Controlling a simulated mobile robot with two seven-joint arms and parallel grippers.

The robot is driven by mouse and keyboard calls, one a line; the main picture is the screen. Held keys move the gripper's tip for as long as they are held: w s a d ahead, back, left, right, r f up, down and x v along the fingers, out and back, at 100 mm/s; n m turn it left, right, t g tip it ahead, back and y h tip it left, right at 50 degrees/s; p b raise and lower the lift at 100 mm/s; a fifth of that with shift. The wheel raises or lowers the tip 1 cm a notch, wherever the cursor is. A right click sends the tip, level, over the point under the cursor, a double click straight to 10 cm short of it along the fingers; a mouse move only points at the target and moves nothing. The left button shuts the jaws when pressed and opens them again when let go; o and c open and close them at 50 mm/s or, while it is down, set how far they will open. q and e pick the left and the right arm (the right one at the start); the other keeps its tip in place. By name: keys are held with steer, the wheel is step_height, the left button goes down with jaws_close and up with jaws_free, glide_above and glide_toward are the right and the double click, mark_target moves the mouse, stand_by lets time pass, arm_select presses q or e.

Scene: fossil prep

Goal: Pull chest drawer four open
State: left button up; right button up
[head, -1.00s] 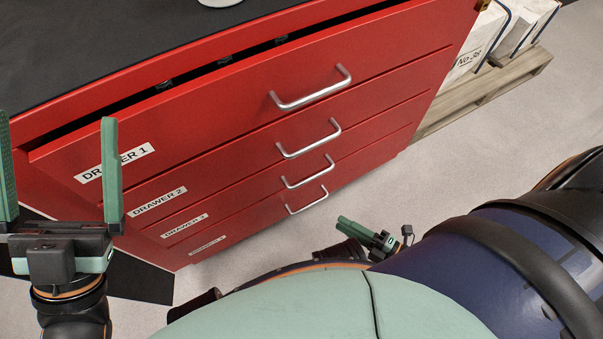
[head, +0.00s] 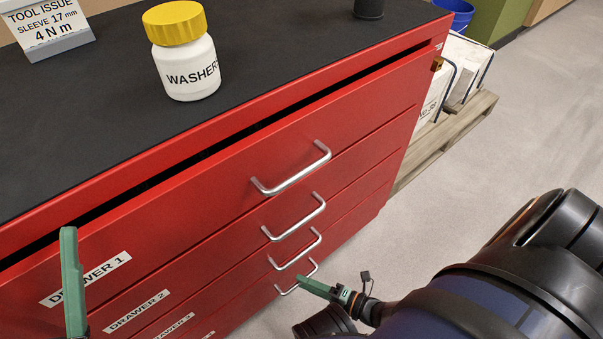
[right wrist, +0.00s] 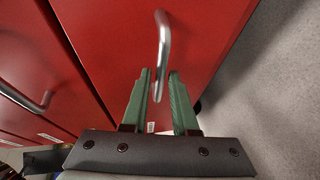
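The red chest (head: 230,185) has several stacked drawers with silver bar handles. Drawer four is the lowest, and its handle (head: 312,268) shows just past my right gripper (head: 305,284), which is low beside the chest. In the right wrist view, the green fingers of my right gripper (right wrist: 161,74) are apart. The lower end of a bar handle (right wrist: 163,45) lies in line with the gap between them; I cannot tell if they touch it. Drawer four looks shut. One upright finger of my left gripper (head: 72,285) shows at the lower left, empty; its other finger is out of frame.
Drawer one (head: 200,195) has a dark gap along its top edge. On the black worktop (head: 110,125) stand a yellow-lidded washers jar (head: 187,65) and a tool issue sign (head: 45,25). A pallet (head: 450,130) with white blocks stands beyond.

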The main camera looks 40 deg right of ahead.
steer(key=shift+x, duration=0.8)
steer(key=shift+c, duration=0.3)
jaws_close()
steer(key=shift+r, duration=0.1)
stand_by(0.5)
